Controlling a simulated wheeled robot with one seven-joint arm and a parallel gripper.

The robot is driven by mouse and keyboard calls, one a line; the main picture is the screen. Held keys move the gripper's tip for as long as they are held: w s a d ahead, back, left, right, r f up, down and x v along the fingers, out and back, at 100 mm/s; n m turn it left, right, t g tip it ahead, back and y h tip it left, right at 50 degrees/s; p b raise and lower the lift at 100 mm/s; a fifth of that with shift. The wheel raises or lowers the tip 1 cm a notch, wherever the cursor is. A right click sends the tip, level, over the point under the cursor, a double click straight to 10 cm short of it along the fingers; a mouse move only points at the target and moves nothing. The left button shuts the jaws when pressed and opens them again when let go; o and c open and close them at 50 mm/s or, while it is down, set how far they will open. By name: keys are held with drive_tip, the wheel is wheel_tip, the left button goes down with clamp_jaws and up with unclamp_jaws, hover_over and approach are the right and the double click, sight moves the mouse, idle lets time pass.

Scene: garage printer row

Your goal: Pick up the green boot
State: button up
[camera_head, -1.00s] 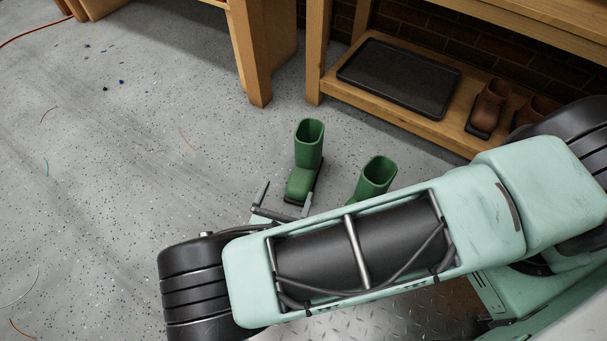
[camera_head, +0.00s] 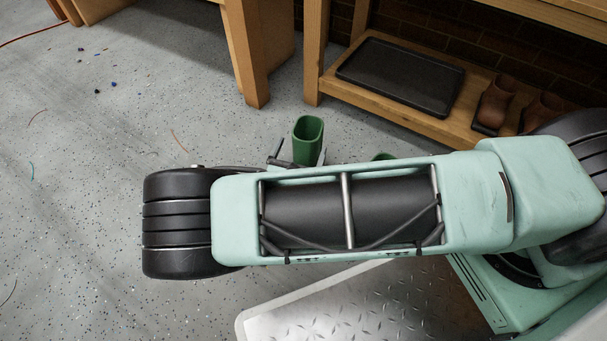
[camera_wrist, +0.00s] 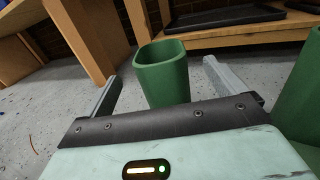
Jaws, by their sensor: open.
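A green boot (camera_head: 308,141) stands upright on the floor, its lower part hidden behind my arm in the head view. In the wrist view the same boot (camera_wrist: 163,75) shows its open top between the fingers of my gripper (camera_wrist: 160,84). The gripper is open, with one finger on each side of the boot and no clear contact. A second green boot (camera_head: 384,157) is mostly hidden behind my arm. It also shows at the right edge of the wrist view (camera_wrist: 302,95).
A wooden bench has a low shelf (camera_head: 400,122) with a black tray (camera_head: 400,75) and brown boots (camera_head: 495,104) on it. Wooden legs (camera_head: 249,60) stand behind the green boots. The speckled floor (camera_head: 90,120) at the left is mostly clear.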

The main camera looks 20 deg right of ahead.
sight(303, 144)
drive_tip(key=shift+f+b+x, duration=0.25)
drive_tip(key=shift+b+x, duration=0.4)
drive_tip(key=shift+x, duration=0.5)
drive_tip(key=shift+w+d+r, duration=0.2)
drive_tip(key=shift+w+d, duration=0.1)
drive_tip(key=shift+w, duration=0.1)
drive_tip(key=c, duration=1.7)
drive_tip(key=shift+r, duration=0.1)
